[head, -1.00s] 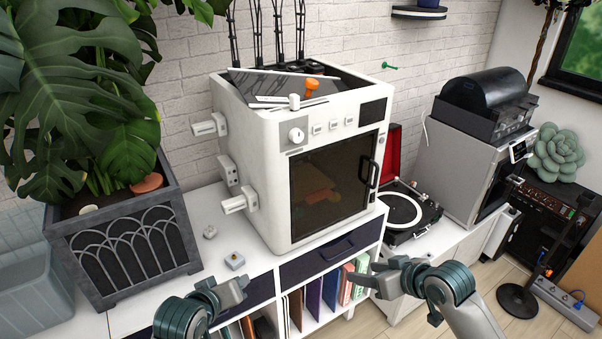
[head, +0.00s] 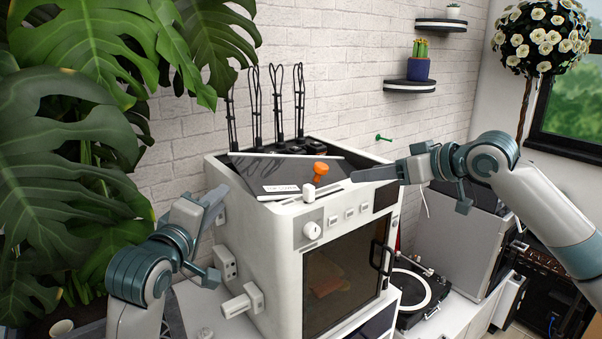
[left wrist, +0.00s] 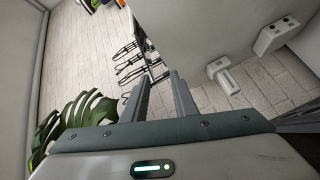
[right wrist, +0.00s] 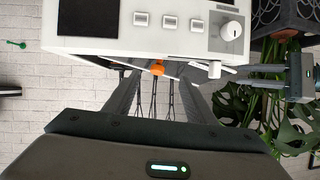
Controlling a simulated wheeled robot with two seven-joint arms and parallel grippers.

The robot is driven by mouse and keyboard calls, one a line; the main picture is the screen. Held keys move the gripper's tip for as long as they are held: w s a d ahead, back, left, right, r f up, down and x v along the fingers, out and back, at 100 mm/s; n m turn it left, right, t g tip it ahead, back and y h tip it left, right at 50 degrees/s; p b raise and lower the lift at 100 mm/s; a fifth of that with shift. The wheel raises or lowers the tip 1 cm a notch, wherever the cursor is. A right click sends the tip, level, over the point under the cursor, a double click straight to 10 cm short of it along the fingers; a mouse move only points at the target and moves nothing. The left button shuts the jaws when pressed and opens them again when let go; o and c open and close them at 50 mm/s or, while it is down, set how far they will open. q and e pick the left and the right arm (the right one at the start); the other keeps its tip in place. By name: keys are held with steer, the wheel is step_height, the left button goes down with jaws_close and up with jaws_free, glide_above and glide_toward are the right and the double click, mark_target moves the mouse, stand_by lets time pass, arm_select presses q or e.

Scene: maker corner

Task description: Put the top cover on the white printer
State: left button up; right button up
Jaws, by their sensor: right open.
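The white printer (head: 270,235) stands on a white cabinet, with its top opening framed by a dark inner rim. The top cover appears to be the dark glossy panel (head: 268,172) with an orange knob (head: 320,171). It lies skewed across the opening and part of the printer's front rim. The knob also shows in the right wrist view (right wrist: 157,67). My right gripper (head: 408,190) is open and empty at the printer's upper right front, one finger beside the panel's right end. My left gripper (head: 212,240) is open and empty beside the printer's left wall.
White modules (head: 240,302) stick out from the printer's left side. Black wire loops (head: 277,100) rise behind it. A large leafy plant (head: 70,150) crowds the left. A turntable (head: 412,295) and a grey machine (head: 455,245) stand at the right.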

mark_target(247, 160)
arm_select(q)
steer(key=shift+w+r, duration=0.2)
steer(key=shift+r, duration=1)
arm_select(e)
steer(key=r, duration=0.3)
steer(key=shift+w+d, duration=0.2)
steer(key=shift+f, duration=0.1)
arm_select(q)
steer(key=x, duration=1.7)
steer(key=shift+w+d+r, duration=0.1)
steer(key=shift+w+r, duration=0.15)
arm_select(e)
steer(key=x, duration=1.7)
steer(key=shift+w+a, duration=0.25)
arm_select(q)
jaws_close()
arm_select(e)
steer(key=c, duration=0.8)
jaws_close()
